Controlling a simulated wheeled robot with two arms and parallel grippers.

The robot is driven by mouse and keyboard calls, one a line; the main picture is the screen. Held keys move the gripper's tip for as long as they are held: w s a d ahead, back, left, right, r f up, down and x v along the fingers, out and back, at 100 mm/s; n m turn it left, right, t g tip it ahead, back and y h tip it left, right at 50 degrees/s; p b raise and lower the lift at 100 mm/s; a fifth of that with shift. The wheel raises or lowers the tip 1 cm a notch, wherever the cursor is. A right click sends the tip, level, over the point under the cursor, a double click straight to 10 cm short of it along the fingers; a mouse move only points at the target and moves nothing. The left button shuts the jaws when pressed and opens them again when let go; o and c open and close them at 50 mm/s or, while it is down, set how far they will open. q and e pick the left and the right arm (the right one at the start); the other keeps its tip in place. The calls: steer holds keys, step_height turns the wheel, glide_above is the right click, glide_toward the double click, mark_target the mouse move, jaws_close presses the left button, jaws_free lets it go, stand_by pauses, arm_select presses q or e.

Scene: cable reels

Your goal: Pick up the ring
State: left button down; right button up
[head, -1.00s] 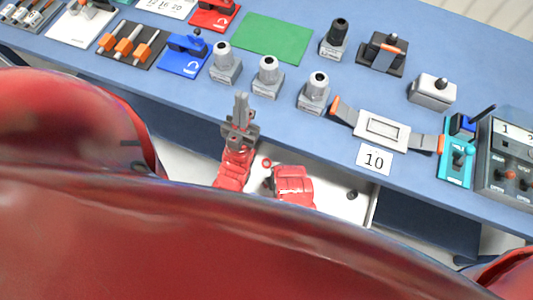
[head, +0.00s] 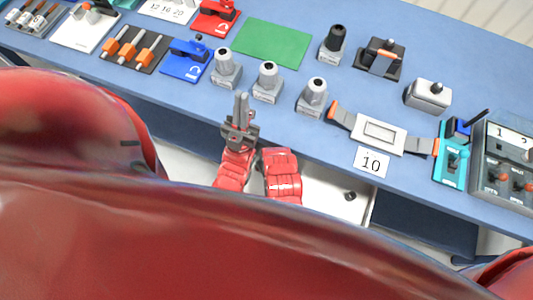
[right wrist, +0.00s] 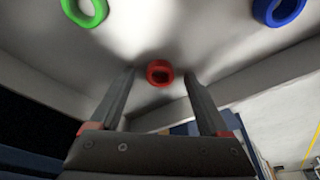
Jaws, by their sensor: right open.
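A red ring (right wrist: 160,73) lies on a pale surface in the right wrist view, centred between the fingertips of my right gripper (right wrist: 159,78). That gripper is open, with a gap on each side of the ring. I cannot tell how far the ring is beyond the tips. A green ring (right wrist: 84,10) is at the upper left and a blue ring (right wrist: 279,9) at the upper right. In the head view my right arm hides the red ring and its own gripper. My left gripper (head: 241,98) is at the bench's front edge, its fingers together and nothing visible between them.
An open white drawer or tray (head: 325,197) below the front edge holds a small dark item (head: 350,196).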

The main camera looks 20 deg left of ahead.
jaws_close()
stand_by(0.3)
steer(key=shift+r, duration=0.1)
